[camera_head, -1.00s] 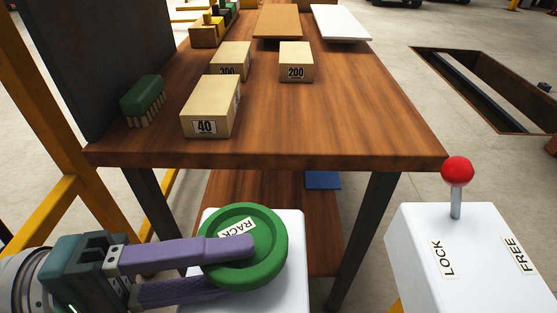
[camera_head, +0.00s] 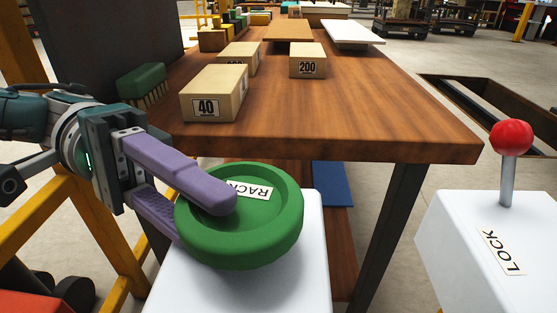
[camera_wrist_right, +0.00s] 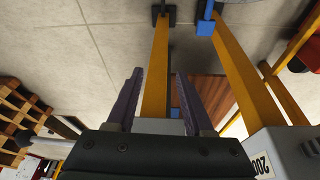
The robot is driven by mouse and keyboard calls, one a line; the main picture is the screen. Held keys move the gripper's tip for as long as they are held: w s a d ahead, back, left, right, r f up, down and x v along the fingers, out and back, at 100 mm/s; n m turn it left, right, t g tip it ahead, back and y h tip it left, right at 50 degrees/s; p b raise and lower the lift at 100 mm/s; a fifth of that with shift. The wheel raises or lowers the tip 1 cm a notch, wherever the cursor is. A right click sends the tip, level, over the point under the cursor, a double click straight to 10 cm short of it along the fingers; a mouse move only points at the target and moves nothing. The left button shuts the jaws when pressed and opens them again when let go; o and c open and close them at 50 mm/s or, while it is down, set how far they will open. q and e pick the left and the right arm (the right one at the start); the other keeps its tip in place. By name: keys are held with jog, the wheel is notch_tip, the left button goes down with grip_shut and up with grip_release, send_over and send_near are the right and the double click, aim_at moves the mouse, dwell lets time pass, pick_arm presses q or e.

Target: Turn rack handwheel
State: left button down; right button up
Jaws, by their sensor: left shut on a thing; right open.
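The green rack handwheel (camera_head: 262,232) lies on top of a white box (camera_head: 305,275) in front of the table, its RACK label facing up. My left gripper (camera_head: 205,205) comes in from the left and is shut on the wheel's left rim, one purple finger over its top and the other at its side, partly hidden. My right gripper (camera_wrist_right: 158,100) shows in the right wrist view with its two purple fingers apart and nothing between them.
The wooden table (camera_head: 400,115) holds blocks marked 40 (camera_head: 212,98) and 200 (camera_head: 307,64), and a green brush (camera_head: 143,84). A white box (camera_head: 475,235) with a red-knobbed lever (camera_head: 511,140) and a LOCK label stands at right. A dark panel rises at left.

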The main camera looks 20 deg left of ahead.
pick_arm(q)
jog(key=shift+w+f+m+g, duration=0.1)
jog(key=shift+m+g, duration=0.2)
jog(key=shift+g, duration=0.1)
pick_arm(e)
jog(key=shift+f, duration=0.4)
pick_arm(q)
jog(key=c, duration=0.8)
grip_release()
jog(key=shift+o, duration=0.2)
pick_arm(e)
jog(key=shift+r, duration=0.15)
